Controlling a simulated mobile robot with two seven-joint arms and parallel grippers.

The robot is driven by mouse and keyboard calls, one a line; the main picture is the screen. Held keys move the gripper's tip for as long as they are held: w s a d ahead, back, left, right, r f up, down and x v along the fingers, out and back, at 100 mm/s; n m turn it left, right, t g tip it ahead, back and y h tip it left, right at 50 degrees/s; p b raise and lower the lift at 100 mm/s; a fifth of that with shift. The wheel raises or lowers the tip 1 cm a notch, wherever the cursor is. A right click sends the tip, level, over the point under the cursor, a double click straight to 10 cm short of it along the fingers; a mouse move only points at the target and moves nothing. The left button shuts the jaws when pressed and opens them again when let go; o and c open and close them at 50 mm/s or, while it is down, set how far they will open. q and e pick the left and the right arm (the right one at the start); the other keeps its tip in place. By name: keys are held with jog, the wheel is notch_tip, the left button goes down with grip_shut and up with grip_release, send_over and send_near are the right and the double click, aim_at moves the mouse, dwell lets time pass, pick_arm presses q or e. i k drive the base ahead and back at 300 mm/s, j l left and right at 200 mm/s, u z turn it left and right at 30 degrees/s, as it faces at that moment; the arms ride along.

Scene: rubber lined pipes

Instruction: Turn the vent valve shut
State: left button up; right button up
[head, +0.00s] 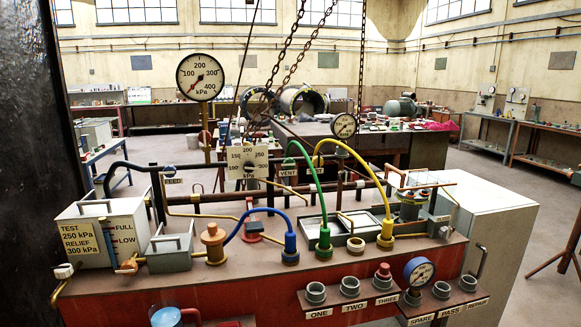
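The white plate marked VENT (288,173) sits on the pipework at the back of the bench, right of centre. A small dark-green round part (289,161) shows just above it and looks like the vent valve's handle. It is too small to tell whether the valve is open or shut. The green hose (312,180) arches close beside it and ends in a green fitting (324,242) on the bench. Neither of my grippers shows in the head view, and nothing is seen touching the valve.
The red bench (220,290) carries a grey test tank (95,232), blue and yellow hoses (378,190), and a tray (333,226). Tall gauges (200,77) rise behind. Labelled sockets (316,292) line the front right. Chains (286,60) hang above the pipework.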

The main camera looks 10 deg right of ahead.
aim_at(289, 162)
jog(key=i+l+u, duration=0.2)
jog(key=l, duration=0.6)
jog(key=i+l+u, duration=0.2)
jog(key=l, duration=0.6)
jog(key=l+u, duration=0.2)
jog(key=l, duration=0.6)
